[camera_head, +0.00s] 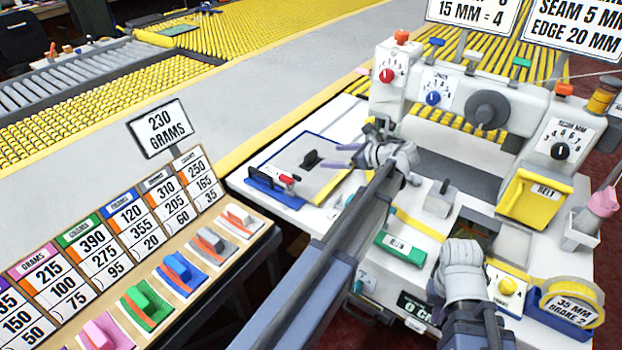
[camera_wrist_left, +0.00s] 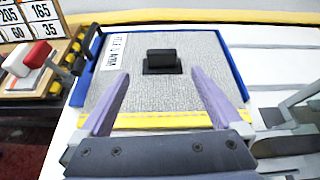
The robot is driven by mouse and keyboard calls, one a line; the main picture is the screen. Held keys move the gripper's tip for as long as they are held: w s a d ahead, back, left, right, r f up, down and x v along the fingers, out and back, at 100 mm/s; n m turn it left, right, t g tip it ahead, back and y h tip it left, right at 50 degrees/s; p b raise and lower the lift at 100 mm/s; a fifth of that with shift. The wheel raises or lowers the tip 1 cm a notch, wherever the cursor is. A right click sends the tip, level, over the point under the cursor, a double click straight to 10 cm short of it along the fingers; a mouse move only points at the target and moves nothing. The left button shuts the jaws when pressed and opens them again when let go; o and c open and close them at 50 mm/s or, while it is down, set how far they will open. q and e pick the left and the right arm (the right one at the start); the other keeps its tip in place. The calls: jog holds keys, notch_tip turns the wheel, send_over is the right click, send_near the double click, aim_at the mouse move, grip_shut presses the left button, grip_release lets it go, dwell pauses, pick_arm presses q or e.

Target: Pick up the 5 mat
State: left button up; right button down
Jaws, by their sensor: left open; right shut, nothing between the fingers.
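A grey mat (camera_head: 294,153) with a black block handle (camera_head: 311,159) lies flat in a blue-edged tray on the white machine table. The left wrist view shows the mat (camera_wrist_left: 205,52), its handle (camera_wrist_left: 163,60) and a white label (camera_wrist_left: 116,52) whose text is hard to read. My left gripper (camera_head: 328,156) is open and empty over the mat's near side. In the left wrist view its purple fingers (camera_wrist_left: 162,76) stand on either side of the handle's line, short of the handle and apart from it. My right gripper (camera_head: 464,254) is shut and empty over the right part of the table.
The sewing machine (camera_head: 440,105) rises behind my arms. A green block (camera_head: 400,248) lies between the arms. A sample board (camera_head: 160,270) with coloured handled pieces and number cards stands at left.

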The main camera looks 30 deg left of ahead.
aim_at(313, 154)
pick_arm(q)
jog(key=shift+w+a+m+y, duration=0.3)
jog(key=shift+w+a+m, duration=0.1)
jog(key=shift+a, duration=0.3)
jog(key=shift+f+b+x, duration=0.15)
jog(key=shift+b+x, duration=0.8)
jog(key=shift+x, duration=1)
jog(key=shift+f+b+x, duration=0.15)
jog(key=shift+b+x, duration=0.75)
jog(key=shift+x, duration=1)
jog(key=shift+s+d+r, duration=0.1)
jog(key=shift+s+d, duration=0.05)
pick_arm(e)
notch_tip(313, 154, down, 4)
jog(key=shift+f, duration=0.15)
pick_arm(q)
grip_shut()
